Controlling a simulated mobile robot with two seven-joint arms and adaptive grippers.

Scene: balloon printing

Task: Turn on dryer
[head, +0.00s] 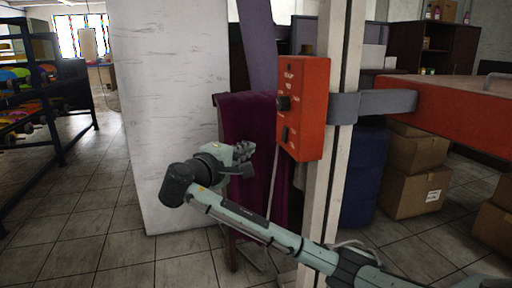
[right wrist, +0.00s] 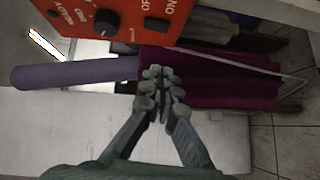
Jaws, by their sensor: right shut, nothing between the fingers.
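The dryer's red control box (head: 309,105) is fixed to a pale post, with a black round knob (head: 283,103) and a black switch (head: 285,134) below it. In the right wrist view the box (right wrist: 78,30) fills the top, with the knob (right wrist: 104,21) and the switch (right wrist: 157,24) beside "OFF" and "ON" lettering. My right gripper (head: 243,152) is left of and slightly below the switch in the head view. In the wrist view its fingertips (right wrist: 160,84) are together, empty and apart from the box. My left gripper is out of view.
A white panel (head: 172,110) stands behind my right gripper. Maroon cloth (head: 250,115) hangs behind the box. The pale post (head: 338,120) bears a grey bracket and an orange beam (head: 455,105) at right. Cardboard boxes (head: 414,190) and a blue barrel (head: 362,180) stand behind.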

